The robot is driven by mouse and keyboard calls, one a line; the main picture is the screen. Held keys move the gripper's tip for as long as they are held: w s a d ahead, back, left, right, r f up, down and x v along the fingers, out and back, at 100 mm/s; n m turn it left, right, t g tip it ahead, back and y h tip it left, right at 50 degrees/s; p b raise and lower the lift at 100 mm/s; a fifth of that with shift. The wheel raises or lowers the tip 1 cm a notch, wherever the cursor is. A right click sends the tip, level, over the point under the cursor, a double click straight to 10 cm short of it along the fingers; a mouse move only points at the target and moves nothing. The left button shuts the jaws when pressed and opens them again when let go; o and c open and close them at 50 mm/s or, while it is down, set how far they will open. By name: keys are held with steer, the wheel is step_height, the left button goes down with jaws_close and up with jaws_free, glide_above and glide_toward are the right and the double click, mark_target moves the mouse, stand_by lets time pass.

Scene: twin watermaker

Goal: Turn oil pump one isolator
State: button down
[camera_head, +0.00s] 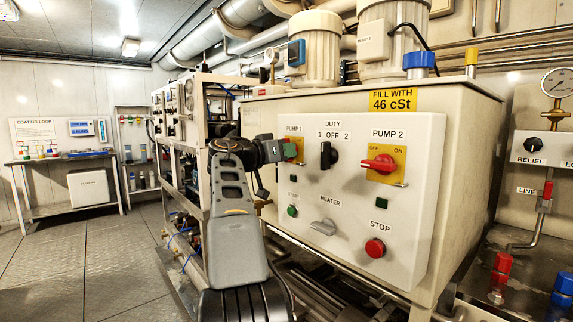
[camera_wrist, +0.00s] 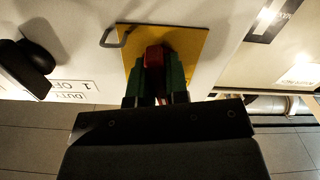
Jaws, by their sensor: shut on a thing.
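The pump 1 isolator has a yellow plate (camera_head: 299,157) below the PUMP 1 label on the white control panel (camera_head: 350,245). In the wrist view its yellow plate (camera_wrist: 192,45) carries a red handle (camera_wrist: 155,56). My gripper (camera_wrist: 157,75), with green fingers, is shut on that red handle. In the head view my gripper (camera_head: 284,151) reaches the plate from the left and hides most of the handle. The wrist view is upside down, and the exact handle angle is hard to tell.
To the right are the black DUTY selector (camera_head: 328,156) and the pump 2 isolator (camera_head: 379,163). Below are a green start button (camera_head: 292,211), the grey HEATER knob (camera_head: 323,227) and the red STOP button (camera_head: 375,248). A wire loop (camera_wrist: 115,38) sticks out beside the isolator plate.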

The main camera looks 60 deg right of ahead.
steer(key=shift+m+b, duration=0.85)
steer(key=shift+m, duration=0.75)
steer(key=c, duration=1.1)
jaws_free()
steer(key=v, duration=1.4)
steer(key=shift+d, duration=0.1)
steer(key=shift+r, duration=0.1)
